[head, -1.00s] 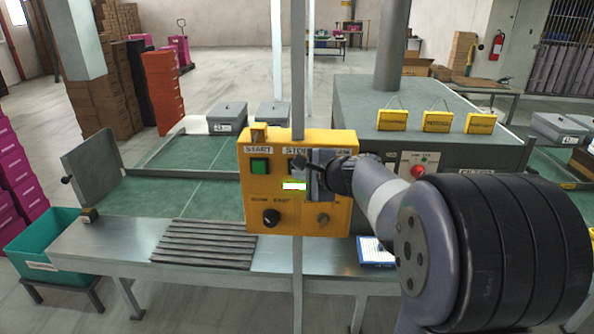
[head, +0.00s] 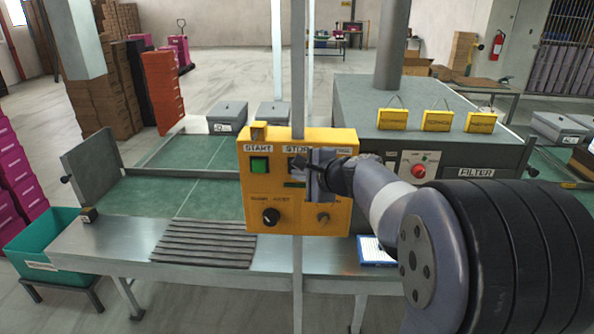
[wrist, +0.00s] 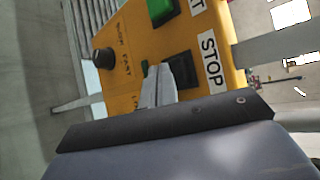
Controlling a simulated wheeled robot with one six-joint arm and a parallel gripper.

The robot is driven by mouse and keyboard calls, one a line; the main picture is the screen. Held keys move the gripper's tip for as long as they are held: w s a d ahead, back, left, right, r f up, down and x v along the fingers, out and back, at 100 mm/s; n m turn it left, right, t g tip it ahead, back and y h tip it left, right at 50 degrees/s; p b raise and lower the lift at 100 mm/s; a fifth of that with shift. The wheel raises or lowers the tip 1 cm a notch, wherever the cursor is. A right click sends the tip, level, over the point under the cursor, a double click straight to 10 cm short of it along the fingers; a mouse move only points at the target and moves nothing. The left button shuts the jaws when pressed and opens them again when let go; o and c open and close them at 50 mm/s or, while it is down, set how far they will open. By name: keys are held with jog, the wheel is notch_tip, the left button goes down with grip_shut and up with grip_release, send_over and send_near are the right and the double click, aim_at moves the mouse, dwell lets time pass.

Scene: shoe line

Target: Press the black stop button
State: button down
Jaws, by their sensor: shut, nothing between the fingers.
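The black stop button (wrist: 182,69) sits in a dark square frame on the yellow control box (wrist: 125,45), beside the STOP label (wrist: 211,60). In the wrist view my gripper (wrist: 158,72) is shut and empty, its fingertips at the button's left edge. I cannot tell whether they touch it. In the head view the gripper (head: 306,172) is in front of the right half of the box (head: 270,218) and hides part of the stop button (head: 294,163). The STOP label (head: 298,149) shows above.
The green start button (head: 260,165) is left of the stop button. A black knob (head: 271,216) and a grey knob (head: 322,218) sit lower on the box. A grey filter machine (head: 450,120) with a red button (head: 418,171) stands behind my arm on the right.

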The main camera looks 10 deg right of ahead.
jog(key=shift+s+a, duration=0.1)
jog(key=shift+s, duration=0.2)
jog(key=s, duration=0.1)
jog(key=s+a, duration=0.1)
jog(key=s, duration=0.1)
jog(key=s+b, duration=0.1)
jog(key=shift+s+a, duration=0.3)
jog(key=shift+s, duration=0.1)
jog(key=shift+w, duration=0.15)
dwell(0.5)
jog(key=shift+s+a+p, duration=0.2)
jog(key=shift+s, duration=0.45)
jog(key=shift+s+a+p, duration=0.2)
jog(key=shift+s, duration=0.5)
jog(key=shift+s+a+p, duration=0.2)
jog(key=shift+s, duration=0.45)
jog(key=shift+w, duration=0.1)
